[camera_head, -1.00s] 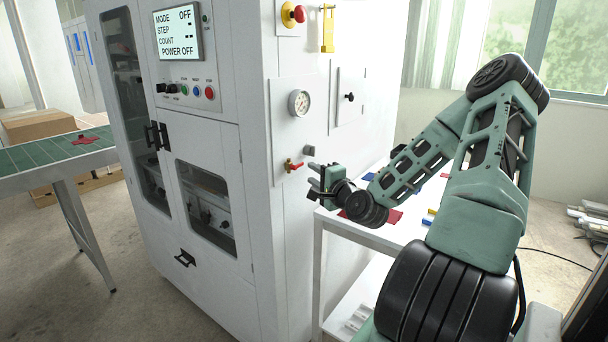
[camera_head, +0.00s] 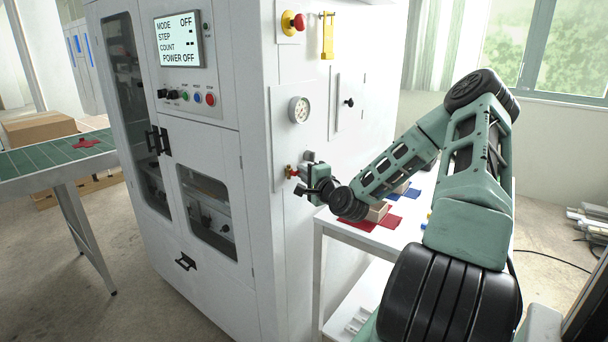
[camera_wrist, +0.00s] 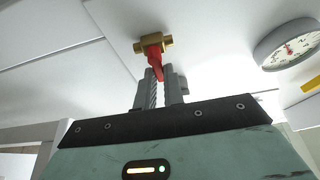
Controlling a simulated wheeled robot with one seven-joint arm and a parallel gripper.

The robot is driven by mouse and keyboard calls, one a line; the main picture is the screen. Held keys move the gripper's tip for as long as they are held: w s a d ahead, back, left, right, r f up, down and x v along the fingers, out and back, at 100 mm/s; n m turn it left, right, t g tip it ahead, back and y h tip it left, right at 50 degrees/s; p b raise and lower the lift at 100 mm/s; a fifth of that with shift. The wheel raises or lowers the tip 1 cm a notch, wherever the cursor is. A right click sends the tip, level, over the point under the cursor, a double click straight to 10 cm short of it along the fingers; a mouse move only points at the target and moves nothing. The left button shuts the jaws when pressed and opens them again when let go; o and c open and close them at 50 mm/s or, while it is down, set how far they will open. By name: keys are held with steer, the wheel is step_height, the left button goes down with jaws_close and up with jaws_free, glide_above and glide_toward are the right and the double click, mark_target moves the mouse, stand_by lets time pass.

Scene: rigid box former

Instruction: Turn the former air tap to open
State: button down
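The air tap has a brass body and a red lever. In the head view the tap (camera_head: 290,171) is on the white side panel of the former, partly hidden by my gripper (camera_head: 305,178). In the wrist view the brass body (camera_wrist: 153,45) lies across the panel, and the red lever (camera_wrist: 153,58) points from it toward my gripper (camera_wrist: 160,76). The lever's end lies between my two grey fingertips, which are close together. I cannot tell whether they press on it. The gauge (camera_head: 299,109) is above the tap; it also shows in the wrist view (camera_wrist: 289,45).
The former's display (camera_head: 178,40) reads MODE OFF and POWER OFF. A red emergency button (camera_head: 298,21) and a yellow bracket (camera_head: 327,37) are high on the side panel. A white table (camera_head: 345,231) with red and blue pieces stands beneath my forearm.

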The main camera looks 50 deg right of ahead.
steer(key=shift+f+n+b, duration=0.1)
steer(key=shift+n+b, duration=0.3)
steer(key=shift+b, duration=0.1)
steer(key=n+t+b, duration=0.1)
steer(key=n+b, duration=0.2)
steer(key=n+t+b, duration=0.1)
steer(key=n+b, duration=0.2)
steer(key=r+n+t+y+b, duration=0.1)
steer(key=n+b, duration=0.2)
steer(key=shift+a+t, duration=0.25)
steer(key=shift+t, duration=0.05)
steer(key=n+y+b, duration=0.1)
steer(key=n+b, duration=0.1)
steer(key=n+t+y+b, duration=0.1)
steer(key=n+b, duration=0.1)
steer(key=n, duration=0.1)
steer(key=n+y+b, duration=0.1)
steer(key=n+b, duration=0.1)
steer(key=shift+a+r+b, duration=0.2)
steer(key=shift+a+b, duration=0.15)
steer(key=shift+a, duration=0.05)
steer(key=n+y+b, duration=0.1)
steer(key=n, duration=0.1)
steer(key=n+y+b, duration=0.2)
steer(key=n+b, duration=0.1)
steer(key=shift+s+a+r+n+t, duration=0.1)
steer(key=shift+a+r+n+t, duration=0.2)
steer(key=shift+t, duration=0.1)
steer(key=shift+y, duration=0.3)
